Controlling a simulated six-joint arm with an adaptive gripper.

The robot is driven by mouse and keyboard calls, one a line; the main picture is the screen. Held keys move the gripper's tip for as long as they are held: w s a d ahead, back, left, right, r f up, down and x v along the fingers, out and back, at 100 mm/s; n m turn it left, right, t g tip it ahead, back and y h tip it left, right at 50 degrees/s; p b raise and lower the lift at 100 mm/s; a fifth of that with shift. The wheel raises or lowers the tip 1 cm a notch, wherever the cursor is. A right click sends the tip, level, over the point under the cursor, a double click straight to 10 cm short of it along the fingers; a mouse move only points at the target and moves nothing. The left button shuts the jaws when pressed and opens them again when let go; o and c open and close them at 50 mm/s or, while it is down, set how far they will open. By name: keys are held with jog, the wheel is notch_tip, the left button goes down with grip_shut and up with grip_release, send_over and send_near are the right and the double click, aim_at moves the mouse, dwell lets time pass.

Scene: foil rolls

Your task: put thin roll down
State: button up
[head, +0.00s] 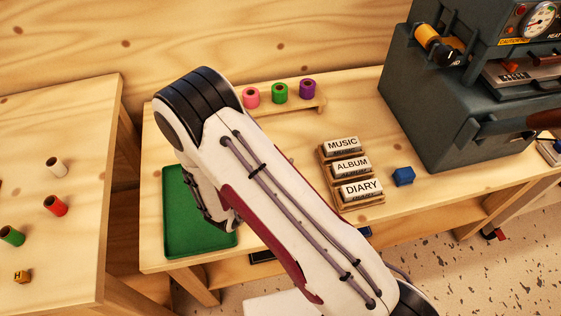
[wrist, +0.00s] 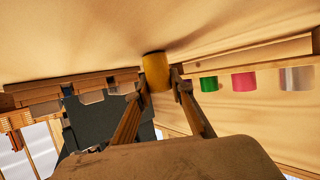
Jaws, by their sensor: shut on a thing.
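My gripper (wrist: 161,88) is shut on a gold-yellow roll (wrist: 155,70) in the wrist view. The roll stands out past the fingertips and its colour is plain. In the head view my arm covers the gripper's tips and the held roll. A wooden rack (head: 300,106) at the back of the bench holds a pink roll (head: 251,97), a green roll (head: 279,94) and a purple roll (head: 308,89). The wrist view also shows the green roll (wrist: 208,84), the pink roll (wrist: 243,82) and a silver-grey roll (wrist: 296,79).
A green tray (head: 180,235) lies at the bench's left, partly behind my arm. Blocks labelled MUSIC, ALBUM and DIARY (head: 361,189) sit in a wooden holder. A blue block (head: 403,176) and a dark machine (head: 440,110) stand right. The left table (head: 85,120) holds several small items.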

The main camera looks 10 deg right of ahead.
jog(key=shift+f, duration=0.1)
jog(key=o, duration=0.8)
jog(key=shift+o, duration=0.2)
jog(key=shift+r, duration=0.2)
jog(key=shift+v, duration=6)
jog(key=shift+f, duration=0.15)
